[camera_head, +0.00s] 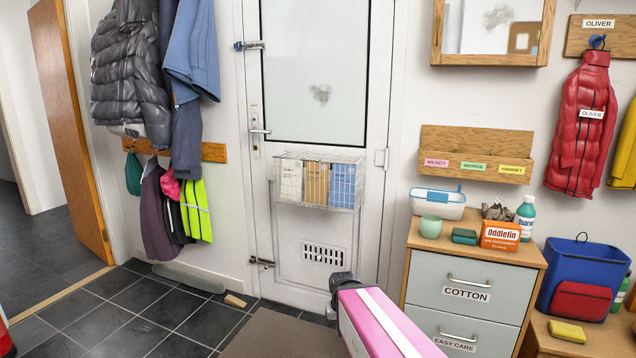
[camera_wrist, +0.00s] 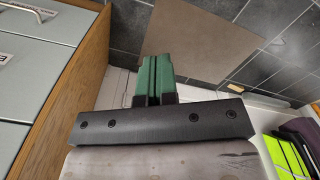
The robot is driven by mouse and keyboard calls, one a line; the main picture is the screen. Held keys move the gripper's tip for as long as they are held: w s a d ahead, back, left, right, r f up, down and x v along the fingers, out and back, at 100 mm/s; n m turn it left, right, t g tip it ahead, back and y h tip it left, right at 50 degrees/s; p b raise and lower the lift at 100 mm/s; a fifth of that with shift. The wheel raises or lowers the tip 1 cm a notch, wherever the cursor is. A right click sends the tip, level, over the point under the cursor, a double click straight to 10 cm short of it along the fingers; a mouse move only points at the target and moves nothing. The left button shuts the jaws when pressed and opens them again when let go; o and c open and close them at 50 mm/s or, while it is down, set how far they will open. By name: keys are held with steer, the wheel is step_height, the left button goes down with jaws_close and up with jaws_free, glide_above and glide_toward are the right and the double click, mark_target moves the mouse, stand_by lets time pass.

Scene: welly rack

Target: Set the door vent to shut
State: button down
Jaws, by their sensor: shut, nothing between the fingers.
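The door vent (camera_head: 325,254) is a small slotted grille low on the white door's lower panel. Dark slots show in it, but a slider or knob is too small to make out. My gripper (camera_wrist: 155,62) is shut and empty, its two green fingers together in the wrist view. In the head view my pink arm reaches in from the bottom, its dark end a little right of and below the vent. The fingertips are not clear there, and I see no contact with the vent. The vent is not seen in the wrist view.
A wire basket (camera_head: 345,206) with papers hangs on the door above the vent. A drawer unit (camera_head: 408,270) stands at right. A brown mat (camera_head: 268,337) lies before the door. A wooden wedge (camera_head: 235,300) lies on the dark tiles. Coats hang at left.

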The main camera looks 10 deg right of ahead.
stand_by(0.4)
steer(key=c, duration=1.6)
jaws_free()
steer(key=o, duration=0.6)
steer(key=w, duration=0.2)
steer(key=w+a+f, duration=0.1)
steer(key=shift+t, duration=0.4)
steer(key=m+t+h, duration=0.6)
steer(key=t+h, duration=0.3)
steer(key=t, duration=0.6)
glide_toward(319, 258)
steer(key=x, duration=0.9)
steer(key=shift+w+d, duration=0.1)
steer(key=shift+w, duration=0.3)
